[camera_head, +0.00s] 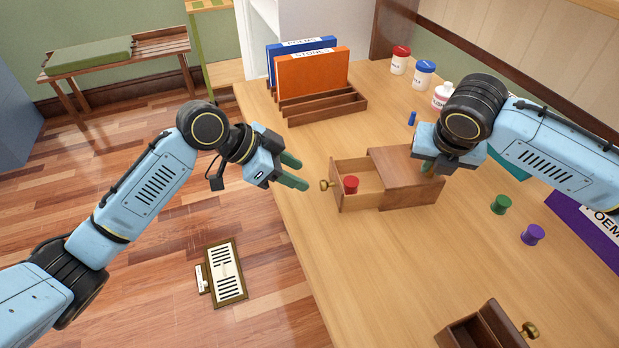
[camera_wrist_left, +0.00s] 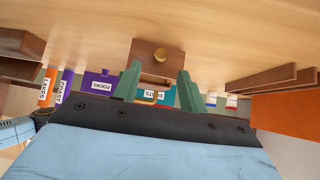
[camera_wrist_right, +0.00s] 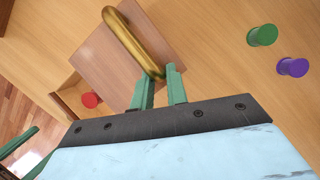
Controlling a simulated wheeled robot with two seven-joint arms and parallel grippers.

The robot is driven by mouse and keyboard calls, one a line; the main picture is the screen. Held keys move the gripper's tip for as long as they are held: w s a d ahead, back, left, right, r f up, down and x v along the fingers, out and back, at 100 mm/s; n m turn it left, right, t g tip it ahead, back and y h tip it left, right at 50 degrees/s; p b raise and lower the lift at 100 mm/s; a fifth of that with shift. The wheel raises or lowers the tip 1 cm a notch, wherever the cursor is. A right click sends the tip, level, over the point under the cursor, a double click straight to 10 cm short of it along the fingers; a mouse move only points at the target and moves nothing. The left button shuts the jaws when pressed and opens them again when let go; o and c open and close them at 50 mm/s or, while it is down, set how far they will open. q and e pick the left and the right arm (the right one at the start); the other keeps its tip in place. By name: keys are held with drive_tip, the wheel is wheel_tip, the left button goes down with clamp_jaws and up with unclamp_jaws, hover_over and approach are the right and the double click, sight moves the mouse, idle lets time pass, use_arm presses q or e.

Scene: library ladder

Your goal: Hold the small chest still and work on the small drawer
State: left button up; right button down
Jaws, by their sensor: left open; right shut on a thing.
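The small wooden chest (camera_head: 408,175) sits on the table; its brass handle (camera_wrist_right: 128,38) shows in the right wrist view. My right gripper (camera_head: 430,167) is shut on this handle, with its fingers (camera_wrist_right: 160,88) at one end of it. The small drawer (camera_head: 360,196) stands pulled out to the left of the chest. A red spool (camera_head: 351,184) is inside the drawer; it also shows in the right wrist view (camera_wrist_right: 91,100). The drawer's brass knob (camera_head: 325,185) faces my left gripper (camera_head: 295,173), which is open, empty and apart from it.
A rack (camera_head: 325,106) with blue and orange books stands at the back. Jars (camera_head: 424,74) stand behind the chest. A green spool (camera_head: 501,204), a purple spool (camera_head: 532,235) and a purple book (camera_head: 585,225) lie right. Another wooden box with a knob (camera_head: 530,329) is in front. Table between is clear.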

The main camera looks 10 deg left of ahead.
use_arm(q)
drive_tip(key=v, duration=0.6)
use_arm(e)
drive_tip(key=c, duration=1.3)
unclamp_jaws()
